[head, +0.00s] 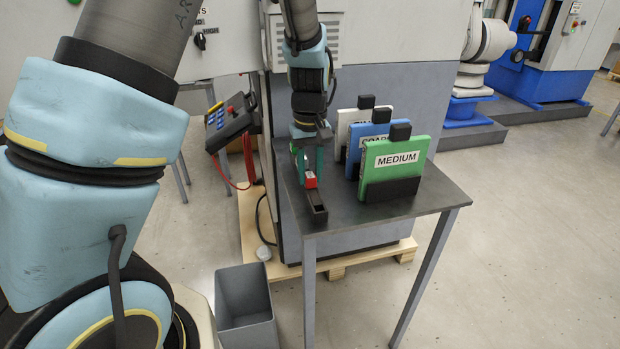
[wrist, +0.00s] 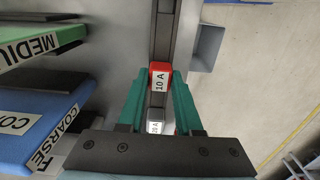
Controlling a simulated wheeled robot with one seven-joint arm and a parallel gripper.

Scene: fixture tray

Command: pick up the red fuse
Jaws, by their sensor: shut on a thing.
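The red fuse (wrist: 162,70), with a white label reading 10 A, is between the fingertips of my gripper (wrist: 160,84) in the wrist view. My green fingers are shut on its sides. In the head view the red fuse (head: 311,182) shows below my gripper (head: 308,170), over the narrow dark fixture tray (head: 319,214). The tray (wrist: 163,30) also runs up the wrist view. I cannot tell whether the fuse's underside is in the tray or clear of it. A grey fuse (wrist: 156,115) with a white label is nearer my palm, partly hidden.
White, blue (head: 354,158) and green (head: 396,157) labelled blocks stand in dark holders right of the tray on the dark table (head: 424,199). A grey bin (head: 246,305) stands on the floor before the table. A control pendant (head: 230,122) hangs at the left.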

